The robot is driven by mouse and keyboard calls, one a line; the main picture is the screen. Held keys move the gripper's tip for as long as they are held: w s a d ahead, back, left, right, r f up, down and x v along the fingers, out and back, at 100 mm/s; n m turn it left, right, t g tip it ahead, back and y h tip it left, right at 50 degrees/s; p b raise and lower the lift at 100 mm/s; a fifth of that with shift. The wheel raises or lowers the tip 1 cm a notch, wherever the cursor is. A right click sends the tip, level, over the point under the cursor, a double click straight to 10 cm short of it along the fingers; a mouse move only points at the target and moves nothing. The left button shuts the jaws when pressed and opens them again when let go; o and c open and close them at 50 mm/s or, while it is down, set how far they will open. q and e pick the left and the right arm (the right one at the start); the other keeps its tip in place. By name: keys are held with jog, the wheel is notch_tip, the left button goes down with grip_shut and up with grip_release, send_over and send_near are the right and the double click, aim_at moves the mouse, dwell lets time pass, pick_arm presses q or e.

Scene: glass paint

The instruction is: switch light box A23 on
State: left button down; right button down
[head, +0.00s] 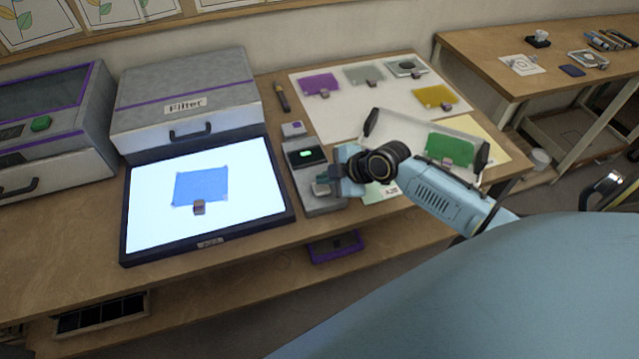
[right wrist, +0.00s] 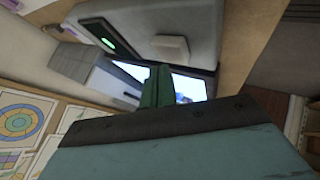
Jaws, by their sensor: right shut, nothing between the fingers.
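The light box (head: 275,208) lies flat on the table with its panel glowing bright white; the label on its front edge is too small to read surely. A blue glass sheet (head: 200,186) with a small block-like clip lies on the panel. Right of it stands a grey control unit (head: 303,178) with a green lit display (head: 306,154). My right gripper (head: 324,187) is shut and empty at the unit's near end. In the right wrist view, its fingers (right wrist: 158,86) show beside the unit's pale square button (right wrist: 171,47); contact cannot be told. My left gripper is out of view.
A grey Filter case (head: 187,99) stands behind the light box. Purple, grey and yellow sheets (head: 433,96) lie on white paper at the back right.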

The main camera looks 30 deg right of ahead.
aim_at(325, 188)
notch_tip(325, 188, up, 6)
jog(key=p, duration=0.5)
dwell(1.5)
